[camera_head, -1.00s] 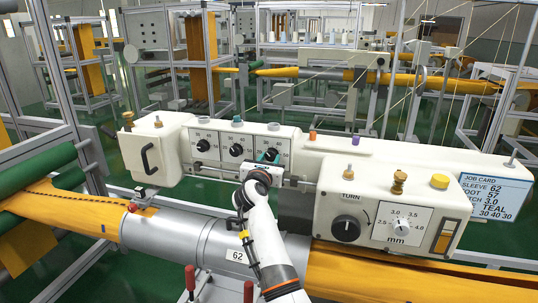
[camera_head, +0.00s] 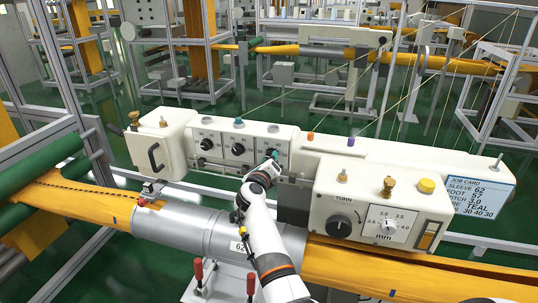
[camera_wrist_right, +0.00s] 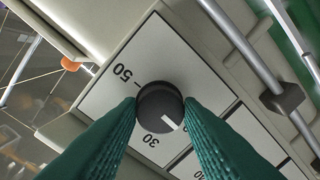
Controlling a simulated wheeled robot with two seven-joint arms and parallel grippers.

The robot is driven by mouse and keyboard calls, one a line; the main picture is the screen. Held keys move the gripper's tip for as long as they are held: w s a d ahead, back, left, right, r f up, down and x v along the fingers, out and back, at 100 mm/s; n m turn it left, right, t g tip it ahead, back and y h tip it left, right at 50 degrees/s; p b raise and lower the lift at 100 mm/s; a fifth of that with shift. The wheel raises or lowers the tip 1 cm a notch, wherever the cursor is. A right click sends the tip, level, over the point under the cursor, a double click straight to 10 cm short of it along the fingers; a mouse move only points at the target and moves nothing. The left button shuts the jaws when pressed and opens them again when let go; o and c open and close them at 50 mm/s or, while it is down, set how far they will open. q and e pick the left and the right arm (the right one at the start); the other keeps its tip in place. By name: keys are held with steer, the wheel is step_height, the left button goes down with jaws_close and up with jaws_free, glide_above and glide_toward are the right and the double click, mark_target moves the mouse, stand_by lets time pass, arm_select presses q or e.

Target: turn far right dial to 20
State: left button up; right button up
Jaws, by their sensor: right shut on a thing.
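The far right dial (camera_wrist_right: 160,97) is a dark round knob on a white plate, seen close in the right wrist view. Its white mark points to the lower right of that picture, just beside the printed 30. A 50 is printed farther round; other numbers are hidden by the fingers. My right gripper (camera_wrist_right: 161,104) has its green ribbed fingers shut on the knob, one on each side. In the head view this gripper (camera_head: 271,155) is at the right end of the dial panel (camera_head: 221,149) and covers the dial. My left gripper is not in view.
Two more dials, the left (camera_head: 206,144) and the middle (camera_head: 238,149), sit beside it. A TURN knob (camera_head: 340,226) is on the nearer housing at right. A job card (camera_head: 479,184) stands far right. A metal bar (camera_wrist_right: 240,50) runs close past the plate.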

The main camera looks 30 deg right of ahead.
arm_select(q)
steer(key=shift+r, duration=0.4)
arm_select(e)
steer(key=shift+f+n, duration=0.1)
steer(key=shift+n, duration=0.3)
steer(key=o, duration=1)
steer(key=shift+a, duration=0.1)
